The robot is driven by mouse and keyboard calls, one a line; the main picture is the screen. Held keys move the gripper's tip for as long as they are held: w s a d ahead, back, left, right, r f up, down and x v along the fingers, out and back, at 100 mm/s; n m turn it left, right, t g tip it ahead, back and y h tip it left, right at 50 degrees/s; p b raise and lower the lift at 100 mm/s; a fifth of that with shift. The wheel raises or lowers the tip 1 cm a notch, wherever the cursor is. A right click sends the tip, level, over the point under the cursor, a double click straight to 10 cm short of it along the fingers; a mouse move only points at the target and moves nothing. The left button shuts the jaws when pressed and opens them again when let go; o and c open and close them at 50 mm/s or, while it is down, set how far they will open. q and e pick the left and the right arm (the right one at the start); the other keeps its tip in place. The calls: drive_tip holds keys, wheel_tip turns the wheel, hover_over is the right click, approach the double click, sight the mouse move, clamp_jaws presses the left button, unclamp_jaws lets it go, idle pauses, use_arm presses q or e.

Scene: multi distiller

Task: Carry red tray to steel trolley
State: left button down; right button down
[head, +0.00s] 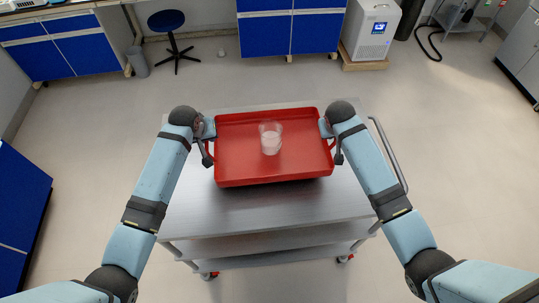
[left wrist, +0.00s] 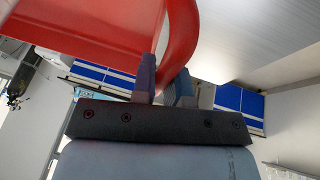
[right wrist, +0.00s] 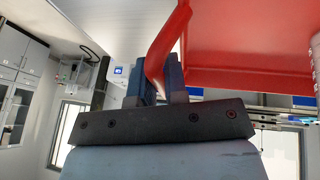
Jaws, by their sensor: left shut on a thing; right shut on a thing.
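The red tray (head: 240,165) is a shallow rectangle with a handle at each end. In the head view it is over the top of the steel trolley (head: 300,207); I cannot tell whether it touches the top. My left gripper (head: 208,150) is shut on the tray's left handle, and the left wrist view shows the red handle (left wrist: 180,40) between the fingers. My right gripper (head: 330,145) is shut on the right handle, seen also in the right wrist view (right wrist: 160,55). A clear beaker with whitish contents (head: 270,140) stands upright in the tray.
The trolley has a push handle (head: 388,155) on its right and lower shelves. Blue cabinets (head: 290,32), a stool (head: 170,30) and a white machine (head: 372,30) stand at the back. The floor around the trolley is clear.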

idle(0.3)
drive_tip(key=shift+f, duration=0.1)
